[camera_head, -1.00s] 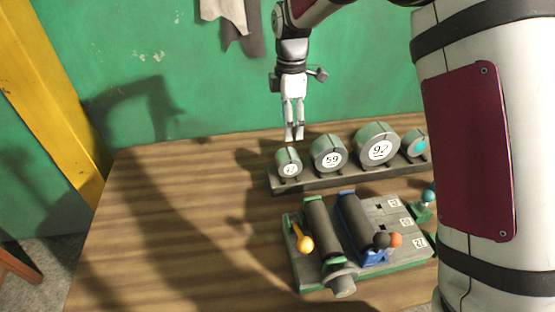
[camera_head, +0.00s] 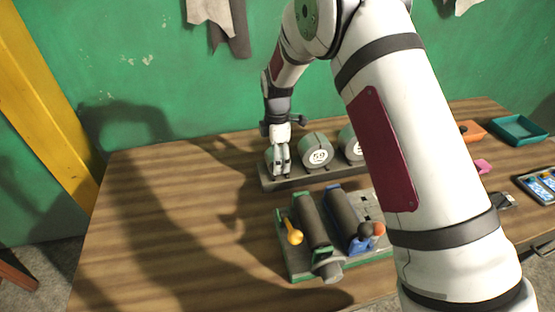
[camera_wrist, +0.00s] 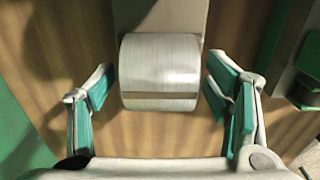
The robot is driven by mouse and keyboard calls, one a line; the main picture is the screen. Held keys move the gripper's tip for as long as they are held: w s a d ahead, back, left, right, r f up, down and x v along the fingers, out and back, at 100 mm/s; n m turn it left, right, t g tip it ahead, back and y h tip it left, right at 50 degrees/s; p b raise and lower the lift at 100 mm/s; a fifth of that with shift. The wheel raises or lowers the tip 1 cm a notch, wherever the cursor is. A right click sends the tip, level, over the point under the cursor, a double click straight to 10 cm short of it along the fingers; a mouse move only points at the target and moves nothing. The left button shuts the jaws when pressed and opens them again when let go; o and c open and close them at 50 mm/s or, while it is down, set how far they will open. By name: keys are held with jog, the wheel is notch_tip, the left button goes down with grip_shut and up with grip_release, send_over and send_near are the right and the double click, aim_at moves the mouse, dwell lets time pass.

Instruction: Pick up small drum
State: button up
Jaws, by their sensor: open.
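The small drum (camera_wrist: 160,68) is a pale metallic cylinder in the wrist view, lying between the two teal finger pads of my gripper (camera_wrist: 160,92). The pads stand apart, with a visible gap on each side of the drum. In the head view my gripper (camera_head: 280,168) is down at the left end of the drum rack (camera_head: 305,178), and its fingers largely hide the small drum there. The drum marked 59 (camera_head: 317,151) sits on the rack just to the right.
A further drum (camera_head: 349,143) is partly hidden behind my arm. In front of the rack stands a fixture with dark rollers (camera_head: 312,220) and a yellow-knobbed lever (camera_head: 292,233). A teal tray (camera_head: 518,130) is at the far right. The table's left side is clear.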

jog(key=shift+f, duration=0.5)
jog(key=c, duration=1.3)
jog(key=shift+c, duration=0.2)
notch_tip(320, 180, up, 10)
jog(key=shift+r+b, duration=0.1)
jog(key=shift+b, duration=0.8)
